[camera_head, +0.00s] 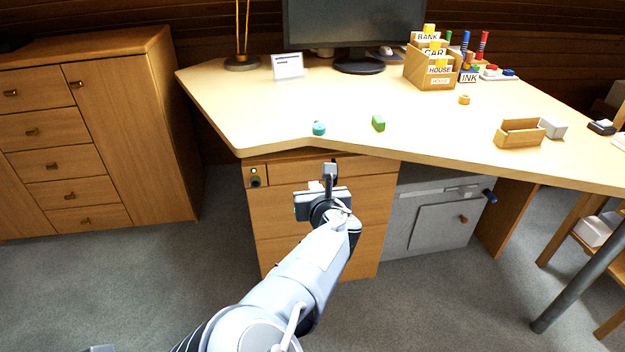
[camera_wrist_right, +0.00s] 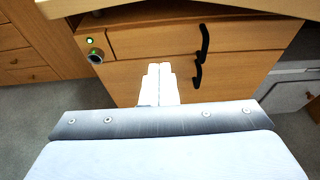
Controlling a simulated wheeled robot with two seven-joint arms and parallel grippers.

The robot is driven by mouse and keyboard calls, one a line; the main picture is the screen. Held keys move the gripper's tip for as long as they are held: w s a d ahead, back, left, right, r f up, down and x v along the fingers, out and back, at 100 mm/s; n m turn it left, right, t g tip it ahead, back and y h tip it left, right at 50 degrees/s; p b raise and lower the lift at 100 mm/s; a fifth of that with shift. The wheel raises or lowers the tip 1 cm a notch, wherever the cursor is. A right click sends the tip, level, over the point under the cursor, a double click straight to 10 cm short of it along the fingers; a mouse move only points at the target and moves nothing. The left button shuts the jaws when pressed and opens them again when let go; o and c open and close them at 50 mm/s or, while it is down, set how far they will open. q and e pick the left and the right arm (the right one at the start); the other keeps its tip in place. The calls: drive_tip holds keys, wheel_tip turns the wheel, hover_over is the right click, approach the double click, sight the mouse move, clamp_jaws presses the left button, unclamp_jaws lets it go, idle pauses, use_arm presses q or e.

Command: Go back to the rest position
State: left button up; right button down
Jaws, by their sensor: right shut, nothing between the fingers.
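My right gripper (camera_head: 329,172) is extended in front of the desk's wooden drawer unit (camera_head: 285,212), below the front edge of the desk top. In the right wrist view its two pale fingers (camera_wrist_right: 160,84) are together with nothing between them. They point at the drawer fronts, near two dark handles (camera_wrist_right: 202,42). I cannot tell whether the fingers touch the front. The drawers appear closed. My left gripper is not in view.
A wooden cabinet (camera_head: 110,140) stands left. Carpet is clear between them.

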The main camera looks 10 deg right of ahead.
drive_tip(key=s+d+f+m+g+h, duration=0.1)
drive_tip(key=s+d+f+m+g, duration=0.85)
drive_tip(key=m, duration=0.95)
drive_tip(key=s+d+r+m+y, duration=0.15)
drive_tip(key=s+r+m, duration=0.25)
drive_tip(key=s+m, duration=0.75)
drive_tip(key=s+d+r+m+y, duration=0.1)
drive_tip(key=s+r+m+y, duration=0.25)
drive_tip(key=s+m, duration=0.75)
wheel_tip(320, 180, up, 32)
drive_tip(key=s+n+p, duration=0.2)
drive_tip(key=n+p, duration=0.1)
drive_tip(key=p, duration=2.9)
drive_tip(key=shift+s+a+h, duration=0.25)
drive_tip(key=shift+s+h, duration=0.05)
drive_tip(key=shift+h, duration=0.1)
